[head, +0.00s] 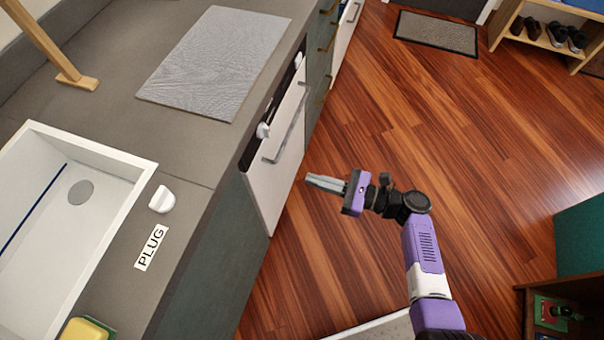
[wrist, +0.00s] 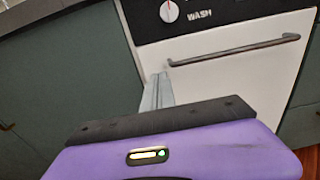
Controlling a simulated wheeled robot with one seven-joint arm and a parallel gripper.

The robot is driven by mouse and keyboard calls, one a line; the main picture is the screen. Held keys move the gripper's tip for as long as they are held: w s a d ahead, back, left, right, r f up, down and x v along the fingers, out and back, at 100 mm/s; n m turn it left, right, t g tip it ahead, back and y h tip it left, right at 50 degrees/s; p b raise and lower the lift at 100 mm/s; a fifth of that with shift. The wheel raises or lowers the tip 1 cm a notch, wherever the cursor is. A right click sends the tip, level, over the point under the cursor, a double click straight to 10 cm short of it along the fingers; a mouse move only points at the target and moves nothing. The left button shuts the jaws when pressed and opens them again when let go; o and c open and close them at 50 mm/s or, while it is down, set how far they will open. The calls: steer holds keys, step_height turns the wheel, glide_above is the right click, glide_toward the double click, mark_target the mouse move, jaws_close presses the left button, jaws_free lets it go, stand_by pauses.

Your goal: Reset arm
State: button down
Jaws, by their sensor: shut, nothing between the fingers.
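My gripper (head: 324,183) shows in the head view at the end of my purple and black arm. Its grey fingers are shut with nothing between them. They point left toward the white appliance door (head: 279,160) in the counter front, over the wood floor. In the wrist view the gripper fingers (wrist: 156,91) point at the white door (wrist: 222,82) below a black panel marked WASH. The fingertips appear near the left end of the door's handle (wrist: 234,51); I cannot tell whether they touch.
The counter (head: 120,100) bears a white sink (head: 135,165), a PLUG label (head: 151,247), a grey mat (head: 216,62) and a yellow sponge (head: 86,329). A shelf with shoes (head: 540,40) stands at the upper right. A dark shelf (head: 540,290) is at the lower right. The middle floor is clear.

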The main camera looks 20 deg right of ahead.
steer(key=shift+s+d, duration=0.2)
steer(key=shift+d, duration=0.1)
